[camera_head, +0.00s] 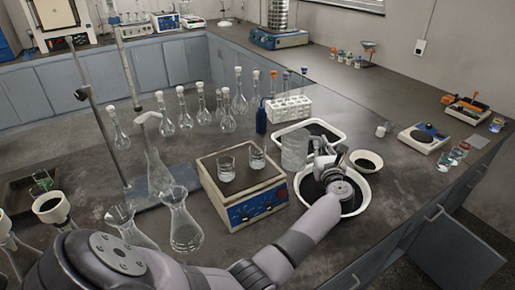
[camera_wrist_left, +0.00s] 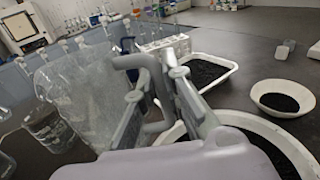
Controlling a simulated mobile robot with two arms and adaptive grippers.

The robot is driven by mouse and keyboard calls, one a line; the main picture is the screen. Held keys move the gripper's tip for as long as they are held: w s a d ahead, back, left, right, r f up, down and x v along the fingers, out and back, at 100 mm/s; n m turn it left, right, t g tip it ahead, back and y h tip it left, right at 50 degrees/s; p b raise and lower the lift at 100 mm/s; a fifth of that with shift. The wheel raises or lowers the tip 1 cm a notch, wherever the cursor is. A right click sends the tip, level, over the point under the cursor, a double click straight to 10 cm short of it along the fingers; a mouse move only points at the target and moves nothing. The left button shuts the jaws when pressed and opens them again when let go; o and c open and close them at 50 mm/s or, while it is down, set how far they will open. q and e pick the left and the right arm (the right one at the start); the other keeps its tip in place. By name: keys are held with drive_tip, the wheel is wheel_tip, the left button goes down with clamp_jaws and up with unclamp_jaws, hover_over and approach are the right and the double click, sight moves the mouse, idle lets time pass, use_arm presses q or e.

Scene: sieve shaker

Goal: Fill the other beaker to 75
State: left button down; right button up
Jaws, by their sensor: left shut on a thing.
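Two small glass beakers stand upright on the dark top of a beige device with a blue front panel (camera_head: 252,207): the left beaker (camera_head: 227,169) and the right beaker (camera_head: 257,157). I cannot read any level in them. My left gripper (camera_head: 316,160) is shut on a large clear jug (camera_head: 294,150), apparently by its handle, and holds it just right of the device. In the left wrist view the jug (camera_wrist_left: 75,95) fills the left side, beside the gripper fingers (camera_wrist_left: 152,90). A beaker (camera_wrist_left: 48,130) shows below it. The jug's content is unclear. My right gripper is out of view.
A white basin with dark material (camera_head: 358,204) lies under my gripper. A white tray (camera_head: 338,131) and a small bowl (camera_head: 367,161) are close by. Flasks (camera_head: 186,228) stand left of the device, a bottle rack (camera_head: 290,108) behind. The right bench has clear room.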

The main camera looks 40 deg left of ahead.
sight(307, 132)
use_arm(q)
drive_tip(key=shift+s+a+r+n+p, duration=0.2)
drive_tip(key=shift+a+r+n+p, duration=0.1)
drive_tip(key=shift+r+n+p, duration=0.3)
drive_tip(key=shift+s+a+r+n+p, duration=0.2)
drive_tip(key=shift+a+r+n+p, duration=0.15)
drive_tip(key=shift+r+p, duration=0.3)
drive_tip(key=shift+s+a+r+n+h+p, duration=0.3)
drive_tip(key=shift+s+a+r+n+p, duration=0.2)
drive_tip(key=shift+a+r+n+p, duration=0.35)
drive_tip(key=shift+s+a+r+n+p, duration=0.3)
drive_tip(key=shift+s+a+n+p, duration=0.15)
drive_tip(key=shift+n+p, duration=0.35)
drive_tip(key=shift+s+a+r+n+h+p, duration=0.15)
drive_tip(key=shift+s+a+r+n+p, duration=0.05)
drive_tip(key=shift+s+a+n+p, duration=0.25)
drive_tip(key=shift+s+a+r+n+h+p, duration=0.15)
drive_tip(key=shift+s+a+n+p, duration=0.1)
drive_tip(key=shift+a+n+p, duration=0.2)
drive_tip(key=shift+s+a+r+n+h+p, duration=0.15)
drive_tip(key=shift+s+a+r+n+p, duration=0.2)
drive_tip(key=shift+r+n+p, duration=0.2)
drive_tip(key=shift+s+a+r+n+h+p, duration=0.15)
drive_tip(key=shift+s+a+r+n+p, duration=0.05)
drive_tip(key=shift+a+r+n+p, duration=0.3)
drive_tip(key=shift+w, duration=0.1)
drive_tip(key=shift+s+a+r+n+p, duration=0.2)
drive_tip(key=shift+s+r+n+p, duration=0.1)
drive_tip(key=shift+n, duration=0.05)
